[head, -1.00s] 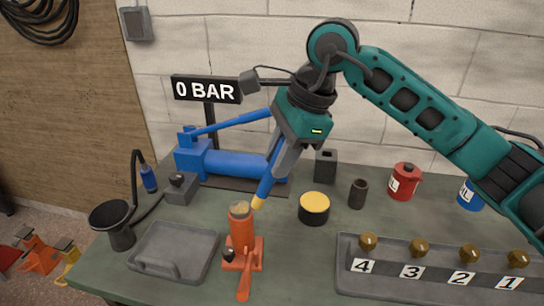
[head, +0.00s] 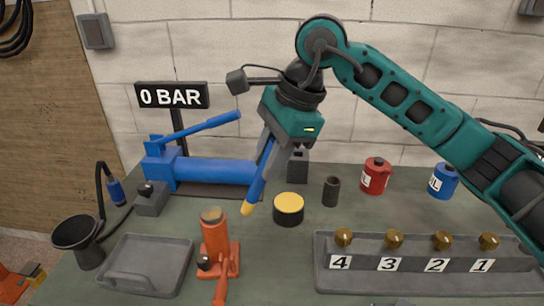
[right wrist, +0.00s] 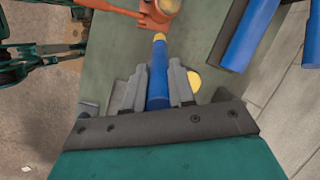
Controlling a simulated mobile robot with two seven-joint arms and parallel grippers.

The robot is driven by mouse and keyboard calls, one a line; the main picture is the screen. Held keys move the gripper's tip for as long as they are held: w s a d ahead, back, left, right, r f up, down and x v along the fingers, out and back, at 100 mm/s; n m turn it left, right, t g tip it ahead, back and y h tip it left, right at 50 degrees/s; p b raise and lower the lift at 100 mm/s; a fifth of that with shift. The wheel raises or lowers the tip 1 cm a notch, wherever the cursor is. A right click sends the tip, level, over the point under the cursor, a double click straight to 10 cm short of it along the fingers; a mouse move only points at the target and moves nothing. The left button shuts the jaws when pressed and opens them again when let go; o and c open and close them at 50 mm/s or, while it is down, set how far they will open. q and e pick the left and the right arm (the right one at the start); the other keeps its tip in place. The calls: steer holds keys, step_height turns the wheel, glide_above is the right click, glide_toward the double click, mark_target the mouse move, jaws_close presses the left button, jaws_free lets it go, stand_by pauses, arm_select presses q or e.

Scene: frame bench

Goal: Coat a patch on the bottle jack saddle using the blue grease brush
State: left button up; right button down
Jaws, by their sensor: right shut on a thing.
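The blue grease brush (head: 257,185) with a yellow tip is held in my right gripper (head: 270,150) and points down and left. It also shows between the two fingers in the right wrist view (right wrist: 158,85). The orange bottle jack (head: 215,240) stands upright on the bench. Its saddle (head: 212,214) has a tan-brown top. The brush tip is right of the saddle and appears apart from it in the head view. In the right wrist view the tip lies just below the saddle (right wrist: 167,6). My left gripper is not clearly seen.
A black tin with a yellow top (head: 288,208) stands right of the brush. A grey tray (head: 150,262) lies left of the jack. A blue pump (head: 215,170) is behind. A numbered rack (head: 420,262) with brass knobs lies at right.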

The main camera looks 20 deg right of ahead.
steer(key=a, duration=0.1)
steer(key=w+a, duration=0.1)
steer(key=a, duration=0.2)
steer(key=shift+w+a, duration=0.3)
steer(key=shift+a, duration=0.1)
steer(key=shift+d, duration=0.1)
steer(key=shift+s+d+f+b, duration=0.1)
steer(key=shift+s+d+b, duration=0.15)
steer(key=shift+d, duration=0.3)
steer(key=shift+s+d+b, duration=0.2)
steer(key=shift+d+b, duration=0.05)
steer(key=shift+d, duration=0.45)
steer(key=shift+s+d+b, duration=0.2)
steer(key=shift+s+d, duration=0.05)
steer(key=shift+d, duration=0.4)
steer(key=shift+s+d+b, duration=0.2)
steer(key=shift+d+b, duration=0.05)
steer(key=shift+d, duration=0.45)
